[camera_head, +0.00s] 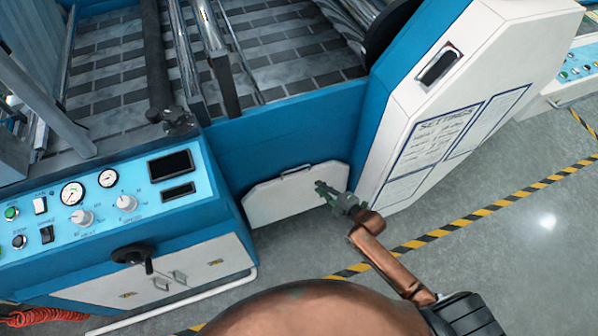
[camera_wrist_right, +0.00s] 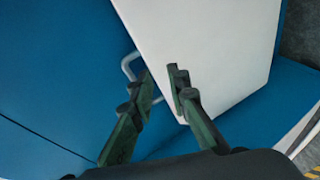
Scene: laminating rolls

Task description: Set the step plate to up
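The step plate (camera_head: 285,203) is a white panel with cut corners, low on the blue machine front. A small loop handle (camera_head: 296,170) sits at its upper edge. I cannot tell its exact tilt. My right gripper (camera_head: 322,187) is at the plate's right part in the head view, to the right of the handle. In the right wrist view the gripper (camera_wrist_right: 161,75) is open, with a gap between its fingers. There the plate (camera_wrist_right: 215,45) fills the upper middle, and the handle (camera_wrist_right: 128,66) is partly hidden behind the left finger; contact cannot be told. My left gripper is not in view.
A blue control console (camera_head: 130,205) with gauges, knobs and a black crank stands to the left. A white cabinet (camera_head: 420,150) with a settings sheet stands right of the plate. Rollers lie above. The grey floor with striped tape (camera_head: 440,232) is clear at the right.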

